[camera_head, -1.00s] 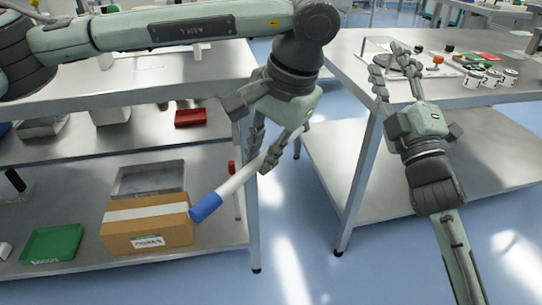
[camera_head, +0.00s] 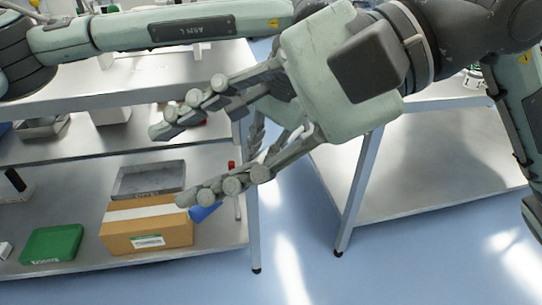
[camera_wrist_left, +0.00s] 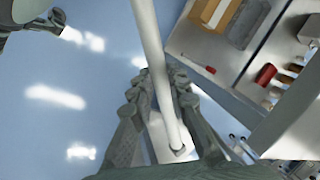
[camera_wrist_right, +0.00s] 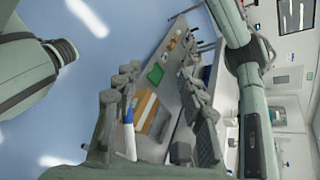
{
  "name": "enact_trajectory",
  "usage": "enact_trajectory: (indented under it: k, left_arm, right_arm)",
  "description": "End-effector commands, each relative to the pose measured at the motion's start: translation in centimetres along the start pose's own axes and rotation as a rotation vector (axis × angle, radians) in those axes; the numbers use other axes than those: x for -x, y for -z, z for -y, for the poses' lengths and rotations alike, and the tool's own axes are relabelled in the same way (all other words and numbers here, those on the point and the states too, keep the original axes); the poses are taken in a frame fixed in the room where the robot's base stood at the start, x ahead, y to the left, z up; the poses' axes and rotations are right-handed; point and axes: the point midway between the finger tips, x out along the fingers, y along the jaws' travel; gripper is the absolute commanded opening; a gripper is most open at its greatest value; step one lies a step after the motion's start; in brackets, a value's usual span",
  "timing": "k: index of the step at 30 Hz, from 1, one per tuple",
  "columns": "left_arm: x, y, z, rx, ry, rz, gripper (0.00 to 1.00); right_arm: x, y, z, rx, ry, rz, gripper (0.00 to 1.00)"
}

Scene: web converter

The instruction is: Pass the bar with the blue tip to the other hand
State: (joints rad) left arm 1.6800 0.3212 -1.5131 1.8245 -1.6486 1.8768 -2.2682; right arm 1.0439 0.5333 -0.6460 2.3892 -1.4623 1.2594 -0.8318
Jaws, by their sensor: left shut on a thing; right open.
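The bar is white with a blue tip; in the head view the blue tip (camera_head: 206,211) shows just past the lower finger of my right gripper (camera_head: 172,165). My right gripper is open, in front of the bar and my left gripper, hiding most of both. In the left wrist view my left gripper (camera_wrist_left: 163,78) is shut on the white bar (camera_wrist_left: 150,35), which runs between its fingers. In the right wrist view the bar (camera_wrist_right: 130,138) shows close beside the left finger of my open right gripper (camera_wrist_right: 160,68). I cannot tell whether they touch.
A second metal table (camera_head: 430,170) stands at the right. Blue floor lies open between them.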

Motion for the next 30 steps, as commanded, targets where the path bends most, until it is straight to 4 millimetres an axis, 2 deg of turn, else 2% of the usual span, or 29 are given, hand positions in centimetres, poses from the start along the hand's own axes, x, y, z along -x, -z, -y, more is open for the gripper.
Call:
enact_trajectory:
  k: [3,6,10,13,17,30]
  left_arm:
    - [0.0,0.0,0.0,0.000,0.000,-0.001,0.00]
    - [0.0,0.0,0.0,0.000,0.000,0.000,0.00]
    - [0.0,0.0,0.0,0.000,0.000,-0.001,0.00]
    - [0.0,0.0,0.0,0.000,0.000,0.000,0.00]
    - [0.0,0.0,0.0,0.000,0.000,0.000,0.00]
    - [0.0,0.0,0.0,0.000,0.000,-0.001,0.00]
  right_arm:
    - [0.3,4.3,-1.8,0.141,-0.081,-0.287,0.41]
    - [1.4,7.0,-2.3,0.212,-0.119,-0.458,0.41]
    - [2.6,8.9,-2.5,0.258,-0.141,-0.580,0.41]
    - [2.5,9.7,-2.6,0.267,-0.147,-0.611,0.41]
    - [1.3,10.6,-2.7,0.266,-0.149,-0.610,0.41]
    - [-5.2,15.1,-3.1,0.265,-0.147,-0.606,0.41]
